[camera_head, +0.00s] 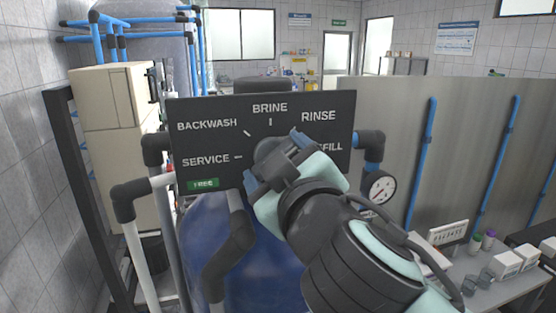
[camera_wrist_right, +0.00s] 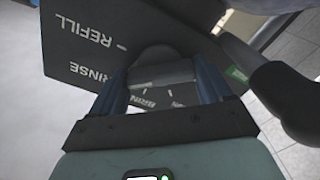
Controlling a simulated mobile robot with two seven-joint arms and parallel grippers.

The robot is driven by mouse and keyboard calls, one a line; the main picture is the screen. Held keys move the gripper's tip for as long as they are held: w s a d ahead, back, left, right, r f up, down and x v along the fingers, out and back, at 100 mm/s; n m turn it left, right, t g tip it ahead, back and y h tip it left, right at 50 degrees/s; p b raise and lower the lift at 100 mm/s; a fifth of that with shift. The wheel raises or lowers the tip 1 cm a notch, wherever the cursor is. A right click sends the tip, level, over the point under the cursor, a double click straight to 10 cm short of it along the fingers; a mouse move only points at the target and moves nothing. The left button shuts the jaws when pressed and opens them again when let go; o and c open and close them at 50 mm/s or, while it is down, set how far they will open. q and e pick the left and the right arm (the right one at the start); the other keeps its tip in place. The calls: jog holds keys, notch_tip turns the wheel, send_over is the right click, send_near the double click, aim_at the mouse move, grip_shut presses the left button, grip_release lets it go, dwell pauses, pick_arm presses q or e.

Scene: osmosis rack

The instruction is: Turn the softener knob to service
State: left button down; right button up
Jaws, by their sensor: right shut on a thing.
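The dark softener panel (camera_head: 220,125) carries the words backwash, brine, rinse, service and refill around a dark round knob (camera_head: 268,148). Service is at the left of the knob, and a green label reading "FREE" sits below it. My right gripper (camera_head: 276,160) reaches in from the lower right and is shut on the knob, with a blue finger on each side. In the right wrist view the knob (camera_wrist_right: 157,54) sits between the fingers of the gripper (camera_wrist_right: 162,74). My arm and gripper partly cover the knob and the word refill. I cannot tell which mark the knob points to. My left gripper is not in view.
A blue tank (camera_head: 270,260) stands below the panel. Dark elbow pipes (camera_head: 131,197) flank it on the left. A pressure gauge (camera_head: 380,188) is close to my right arm. A bench (camera_head: 490,285) with small bottles and boxes stands at the lower right.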

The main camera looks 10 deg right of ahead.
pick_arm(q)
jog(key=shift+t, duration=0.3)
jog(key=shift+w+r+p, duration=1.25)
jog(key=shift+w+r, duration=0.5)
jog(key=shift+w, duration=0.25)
pick_arm(e)
jog(key=shift+n, duration=14.2)
jog(key=o, duration=1)
